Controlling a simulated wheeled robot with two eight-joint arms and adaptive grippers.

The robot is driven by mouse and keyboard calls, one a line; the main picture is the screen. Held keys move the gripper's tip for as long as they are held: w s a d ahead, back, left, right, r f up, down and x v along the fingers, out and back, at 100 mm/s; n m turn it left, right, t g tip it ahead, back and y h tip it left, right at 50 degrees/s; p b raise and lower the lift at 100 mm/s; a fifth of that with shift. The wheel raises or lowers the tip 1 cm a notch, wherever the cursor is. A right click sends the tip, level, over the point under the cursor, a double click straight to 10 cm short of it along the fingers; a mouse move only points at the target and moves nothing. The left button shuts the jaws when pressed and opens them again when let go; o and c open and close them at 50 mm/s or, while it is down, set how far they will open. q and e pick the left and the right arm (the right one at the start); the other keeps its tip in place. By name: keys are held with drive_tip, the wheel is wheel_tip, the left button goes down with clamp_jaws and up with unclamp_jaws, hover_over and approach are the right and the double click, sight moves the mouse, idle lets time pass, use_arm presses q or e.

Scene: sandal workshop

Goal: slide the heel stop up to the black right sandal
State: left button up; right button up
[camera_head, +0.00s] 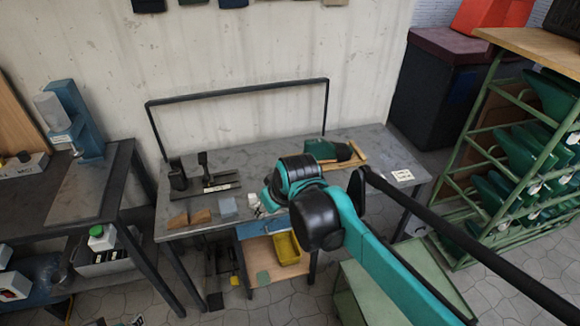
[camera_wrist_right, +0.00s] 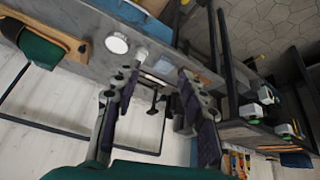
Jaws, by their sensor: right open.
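A dark low fixture (camera_head: 214,184) with a pale label strip stands on the left half of the grey workbench, with a black upright piece (camera_head: 204,163) on it. This may be the heel stop, but it is too small to be sure. The upright piece also shows in the right wrist view (camera_wrist_right: 155,101), beyond my fingers. I cannot make out a black sandal. My right gripper (camera_wrist_right: 158,72) is open and empty, pointing at the bench; in the head view my right arm hides most of it. My left gripper is not in view.
A dark holder (camera_head: 178,178) stands left of the fixture. A green item (camera_head: 338,150) lies by a wooden board (camera_head: 355,156) at right. A green rack (camera_head: 515,165) stands further right.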

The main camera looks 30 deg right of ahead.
drive_tip(key=w+d+f+n+g+p, duration=0.1)
drive_tip(key=w+d, duration=0.5)
drive_tip(key=w, duration=0.3)
drive_tip(key=w+d+n+p, duration=0.1)
drive_tip(key=w+d+p, duration=0.1)
drive_tip(key=w+d, duration=0.55)
drive_tip(key=w+d+f+n+y+p, duration=0.1)
drive_tip(key=w+d+f+n+y, duration=0.15)
drive_tip(key=w+d+f, duration=0.85)
drive_tip(key=shift+n+g, duration=0.25)
drive_tip(key=shift+g, duration=0.25)
drive_tip(key=f, duration=0.2)
drive_tip(key=f+b, duration=0.1)
drive_tip(key=f, duration=0.2)
drive_tip(key=f+b, duration=0.1)
drive_tip(key=f, duration=0.2)
drive_tip(key=shift+w+a, duration=0.15)
drive_tip(key=shift+a, duration=0.2)
clamp_jaws()
